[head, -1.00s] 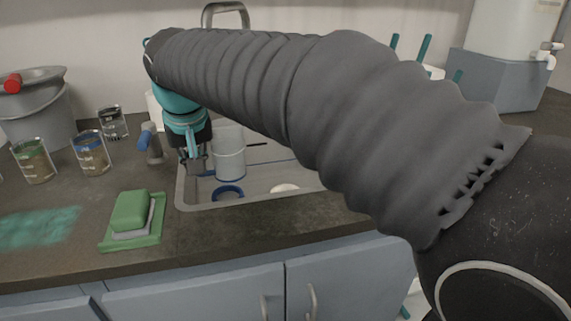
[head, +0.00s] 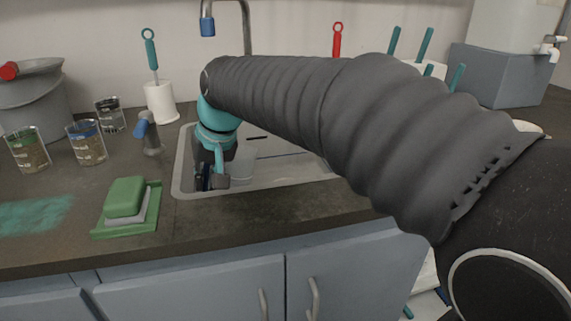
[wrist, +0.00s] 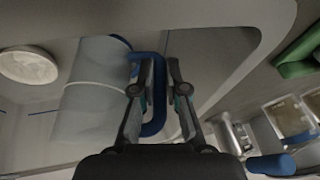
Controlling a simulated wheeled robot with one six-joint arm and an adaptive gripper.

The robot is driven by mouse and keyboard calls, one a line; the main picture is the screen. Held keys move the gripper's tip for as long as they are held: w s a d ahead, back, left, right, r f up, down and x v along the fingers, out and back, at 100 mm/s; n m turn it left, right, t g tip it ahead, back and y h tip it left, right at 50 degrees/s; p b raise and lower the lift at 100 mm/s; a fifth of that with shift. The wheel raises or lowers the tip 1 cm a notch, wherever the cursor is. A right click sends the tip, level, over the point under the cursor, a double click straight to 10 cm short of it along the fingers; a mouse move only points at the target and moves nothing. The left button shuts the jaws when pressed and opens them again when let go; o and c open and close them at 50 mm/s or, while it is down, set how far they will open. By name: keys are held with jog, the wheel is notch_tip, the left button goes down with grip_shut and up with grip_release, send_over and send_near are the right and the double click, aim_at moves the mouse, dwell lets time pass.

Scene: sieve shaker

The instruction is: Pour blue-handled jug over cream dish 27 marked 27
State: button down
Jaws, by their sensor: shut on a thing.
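My gripper (head: 212,182) is over the left part of the sink. In the wrist view its fingers (wrist: 160,82) are shut on the blue handle (wrist: 157,118) of a pale, see-through jug (wrist: 93,88). The jug body lies to the left of the fingers, and it also shows in the head view (head: 243,162) just right of my gripper. I cannot tell how far it is tilted. A round cream dish (wrist: 28,65) is in the sink, beyond the jug in the wrist view. No number is readable on it. My arm hides the dish in the head view.
The sink rim (head: 178,165) surrounds the jug.

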jog(key=shift+w+d+r+m+g+y, duration=0.15)
jog(key=shift+w+d+r+g+y, duration=0.25)
jog(key=shift+d+r+y, duration=0.25)
jog(key=shift+w+d+r+m+g+y, duration=0.1)
jog(key=shift+w+d+r+g+y, duration=0.4)
jog(key=shift+r, duration=0.2)
jog(key=shift+w+d+r+m+g+y, duration=0.15)
jog(key=shift+w+d+r+g+y, duration=0.15)
jog(key=shift+d+r+y, duration=0.3)
jog(key=shift+w+d+r+g+y, duration=0.2)
jog(key=shift+r+y, duration=0.25)
jog(key=shift+r, duration=0.15)
jog(key=shift+w+d+r+g+y, duration=0.2)
jog(key=shift+r+y, duration=0.2)
jog(key=shift+r, duration=0.15)
jog(key=shift+w+d+r+m+g+y+p, duration=0.15)
jog(key=shift+d+r+m+g+y+p, duration=0.1)
jog(key=shift+r+y, duration=0.25)
jog(key=shift+w+d+r+m+g+y+p, duration=0.15)
jog(key=shift+w+d+r+g+y+p, duration=0.15)
jog(key=shift+r, duration=0.2)
jog(key=shift+w+d+r+m+g+y+p, duration=0.1)
jog(key=shift+d+r+m+g+y+p, duration=0.1)
jog(key=shift+r+y, duration=0.3)
dwell(0.7)
